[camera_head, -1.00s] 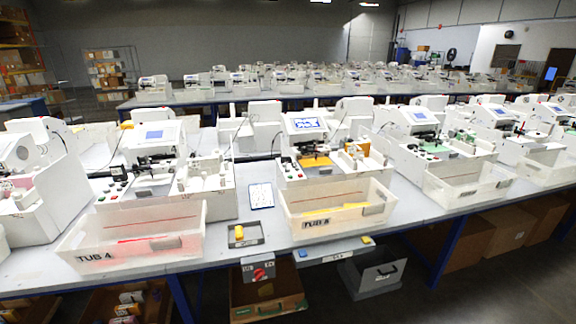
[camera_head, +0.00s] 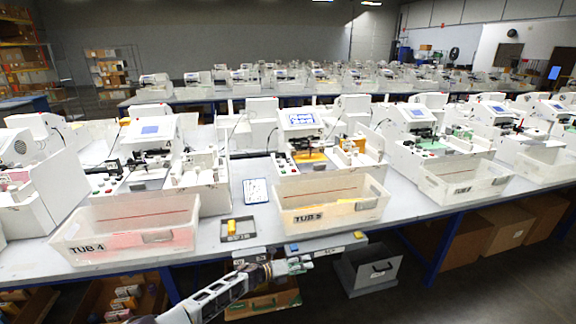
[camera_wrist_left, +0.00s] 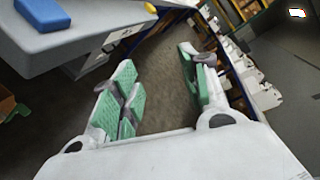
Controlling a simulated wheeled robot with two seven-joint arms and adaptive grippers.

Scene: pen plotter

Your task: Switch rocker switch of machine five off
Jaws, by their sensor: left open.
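Machine five (camera_head: 300,135), a white unit with a lit screen, stands mid-table behind the clear tub labelled TUB 5 (camera_head: 335,212). I cannot make out its rocker switch in either view. My left gripper (camera_head: 302,265) is in front of the table edge, below TUB 5, next to the grey ledge (camera_head: 335,244). In the left wrist view, the gripper's green-padded fingers (camera_wrist_left: 160,95) are spread apart with nothing between them. My right gripper is in neither view.
A blue block (camera_wrist_left: 42,14) sits on a grey surface left of the fingers. A yellow block (camera_head: 359,235) is at the ledge's right end. TUB 4 (camera_head: 125,245) stands to the left. A grey bin (camera_head: 370,272) and a cardboard box (camera_head: 470,242) are below the table.

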